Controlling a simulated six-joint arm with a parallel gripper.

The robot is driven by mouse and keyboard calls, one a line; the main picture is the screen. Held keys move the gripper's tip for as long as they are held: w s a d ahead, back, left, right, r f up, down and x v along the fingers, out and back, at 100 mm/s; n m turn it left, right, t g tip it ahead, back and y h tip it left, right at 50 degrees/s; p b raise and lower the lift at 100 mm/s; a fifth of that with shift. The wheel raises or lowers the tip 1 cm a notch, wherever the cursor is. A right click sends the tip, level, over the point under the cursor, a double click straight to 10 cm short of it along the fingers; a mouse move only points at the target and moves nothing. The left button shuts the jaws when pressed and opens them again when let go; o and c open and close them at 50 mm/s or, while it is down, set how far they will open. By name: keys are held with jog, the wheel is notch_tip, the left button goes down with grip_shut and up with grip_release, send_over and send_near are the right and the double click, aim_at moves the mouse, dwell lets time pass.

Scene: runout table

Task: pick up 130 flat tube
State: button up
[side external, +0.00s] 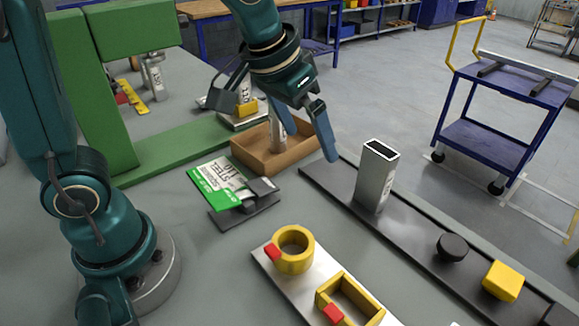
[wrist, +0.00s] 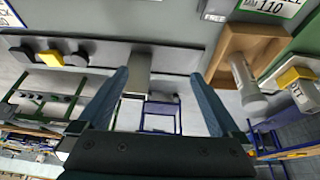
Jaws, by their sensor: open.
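A grey rectangular hollow tube (side external: 374,182) stands upright on a long dark rail (side external: 420,226) in the side view; its open top faces up. No number is readable on it. It appears as a grey block (wrist: 138,72) between the fingers in the wrist view, closer to the left finger. My gripper (side external: 302,146) is open and empty, left of the tube in the side view and apart from it. Both blue fingers show in the wrist view (wrist: 160,78). Another tube (side external: 278,136) stands in a wooden tray (side external: 254,160), partly hidden by my gripper.
A black round knob (side external: 452,247) and a yellow block (side external: 503,281) sit farther along the rail. A plate with yellow fixtures (side external: 294,250) lies in front. A green and white steel card (side external: 218,187) lies left. A blue cart (side external: 505,110) stands beyond the table.

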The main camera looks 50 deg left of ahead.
aim_at(373, 166)
jog(key=w+d+f, duration=0.1)
jog(key=w+f, duration=0.1)
jog(key=w, duration=0.1)
jog(key=w+d+f, duration=0.2)
jog(key=w+f, duration=0.1)
jog(key=w, duration=0.1)
jog(key=w+d+f, duration=0.2)
jog(key=w+f, duration=0.1)
jog(key=w, duration=0.1)
jog(key=shift+d+f, duration=0.1)
jog(key=shift+f, duration=0.1)
jog(key=shift+w, duration=0.35)
jog(key=shift+w+f, duration=0.15)
jog(key=shift+w, duration=0.05)
jog(key=shift+x, duration=2.4)
jog(key=c, duration=1.5)
jog(key=shift+o, duration=0.2)
